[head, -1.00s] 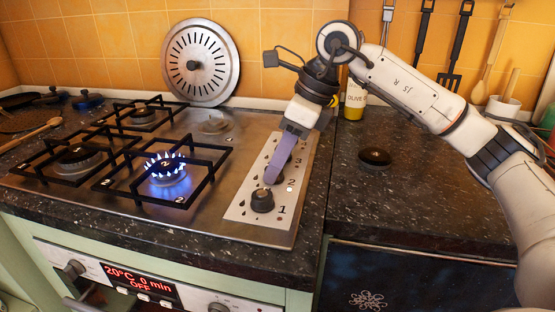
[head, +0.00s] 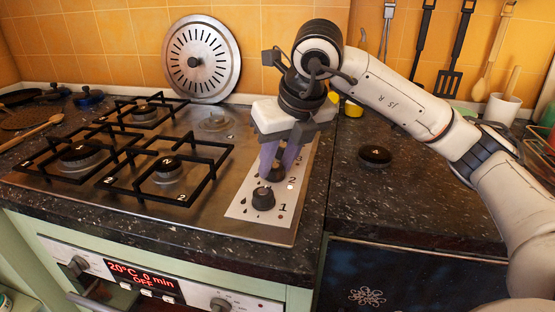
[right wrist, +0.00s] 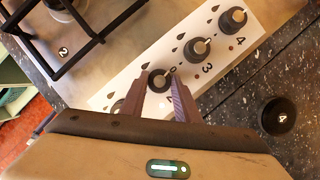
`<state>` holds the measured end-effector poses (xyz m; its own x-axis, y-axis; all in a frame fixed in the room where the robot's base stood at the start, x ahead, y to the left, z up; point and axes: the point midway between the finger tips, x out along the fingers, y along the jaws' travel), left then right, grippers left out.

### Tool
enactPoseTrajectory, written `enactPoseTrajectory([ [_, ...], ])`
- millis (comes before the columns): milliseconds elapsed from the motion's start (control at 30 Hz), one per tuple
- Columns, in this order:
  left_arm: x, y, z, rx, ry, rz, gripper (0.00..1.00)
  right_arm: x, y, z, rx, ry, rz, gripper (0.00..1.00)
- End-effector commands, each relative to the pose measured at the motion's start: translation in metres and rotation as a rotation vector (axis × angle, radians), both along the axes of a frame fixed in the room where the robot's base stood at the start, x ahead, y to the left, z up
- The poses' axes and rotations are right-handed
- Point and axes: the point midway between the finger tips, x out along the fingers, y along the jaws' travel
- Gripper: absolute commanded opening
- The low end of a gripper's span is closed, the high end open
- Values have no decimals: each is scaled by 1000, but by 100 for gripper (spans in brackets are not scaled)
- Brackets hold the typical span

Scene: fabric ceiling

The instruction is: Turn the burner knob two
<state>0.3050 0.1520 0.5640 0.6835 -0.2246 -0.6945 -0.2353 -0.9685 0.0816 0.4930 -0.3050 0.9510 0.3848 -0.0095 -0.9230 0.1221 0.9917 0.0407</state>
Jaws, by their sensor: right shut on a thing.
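Burner knob two (head: 277,173) is the dark round knob beside the number 2 on the white control panel (head: 236,209). It also shows in the right wrist view (right wrist: 159,79), between the fingertips. My right gripper (head: 276,167) points down at the panel with its purple fingers on either side of this knob, shut on it. In the right wrist view the gripper (right wrist: 159,84) hides part of the number by the knob. Burner two (head: 168,166), under the front right grate, shows no flame. My left gripper is not in view.
Knob one (head: 263,198) stands just in front of the gripper. Knob three (right wrist: 197,48) and knob four (right wrist: 232,19) stand behind it. A loose burner cap (head: 375,156) lies on the right counter. A round metal lid (head: 201,60) leans on the tiles.

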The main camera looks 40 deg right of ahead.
Motion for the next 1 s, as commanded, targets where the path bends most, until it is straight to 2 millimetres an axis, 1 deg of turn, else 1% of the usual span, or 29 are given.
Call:
enactPoseTrajectory([
  [233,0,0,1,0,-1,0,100,0,1,1,2,-2,-64,6],
  [700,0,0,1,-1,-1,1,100,0,1,1,2,-1,-75,6],
  [733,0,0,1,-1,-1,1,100,0,1,1,2,-1,-75,32],
  [800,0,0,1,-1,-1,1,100,0,1,1,2,-1,-75,44],
  [833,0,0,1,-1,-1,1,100,0,1,1,2,-1,-75,48],
  [1000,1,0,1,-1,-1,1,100,0,1,0,1,0,-75,48],
])
